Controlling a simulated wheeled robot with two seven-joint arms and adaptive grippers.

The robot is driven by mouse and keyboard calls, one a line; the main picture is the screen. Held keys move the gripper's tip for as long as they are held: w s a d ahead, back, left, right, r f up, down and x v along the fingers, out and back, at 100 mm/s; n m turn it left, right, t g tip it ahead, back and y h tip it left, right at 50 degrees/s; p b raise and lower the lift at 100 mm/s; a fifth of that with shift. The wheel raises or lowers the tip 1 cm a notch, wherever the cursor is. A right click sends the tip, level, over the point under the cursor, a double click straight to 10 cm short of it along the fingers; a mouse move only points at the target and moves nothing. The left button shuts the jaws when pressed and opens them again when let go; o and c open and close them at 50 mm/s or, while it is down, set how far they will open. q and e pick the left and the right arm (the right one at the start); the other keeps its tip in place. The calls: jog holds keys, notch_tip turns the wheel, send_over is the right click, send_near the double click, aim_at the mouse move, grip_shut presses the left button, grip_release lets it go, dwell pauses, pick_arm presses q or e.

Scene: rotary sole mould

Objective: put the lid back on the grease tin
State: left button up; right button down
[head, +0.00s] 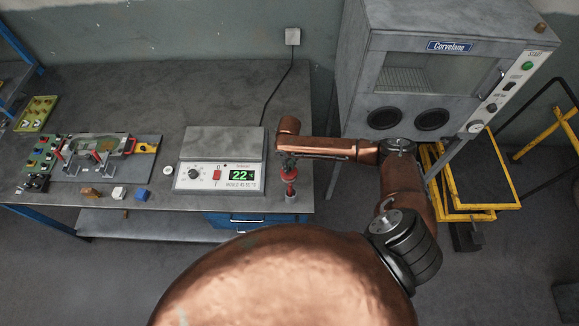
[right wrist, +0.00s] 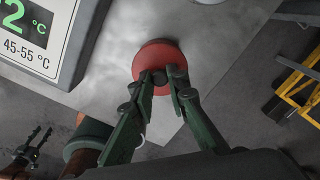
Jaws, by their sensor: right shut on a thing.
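The red round lid (right wrist: 158,62) shows in the right wrist view, with a dark knob in its middle. My right gripper (right wrist: 166,78) is shut on this knob. In the head view my right gripper (head: 288,160) points down over the table's front right corner, with the red lid (head: 290,174) under it. A small grey and red shape (head: 291,196) stands below the lid; it may be the grease tin, and I cannot tell whether the lid touches it. My left gripper (right wrist: 40,135) seems to show small and dark at the lower left of the right wrist view, its opening unclear.
A hotplate (head: 221,178) reading 22 stands just left of the lid. A clamp fixture (head: 100,158) and several small blocks lie further left. The grey cabinet (head: 430,90) stands right of the table (head: 150,95), beside a yellow frame (head: 480,205). The table's back is clear.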

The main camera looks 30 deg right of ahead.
dwell(0.4)
jog(key=c, duration=1.8)
grip_release()
jog(key=o, duration=0.5)
jog(key=shift+r, duration=0.1)
jog(key=shift+r+p, duration=3.25)
jog(key=shift+r, duration=0.2)
jog(key=shift+c, duration=0.8)
jog(key=shift+w, duration=0.1)
grip_shut()
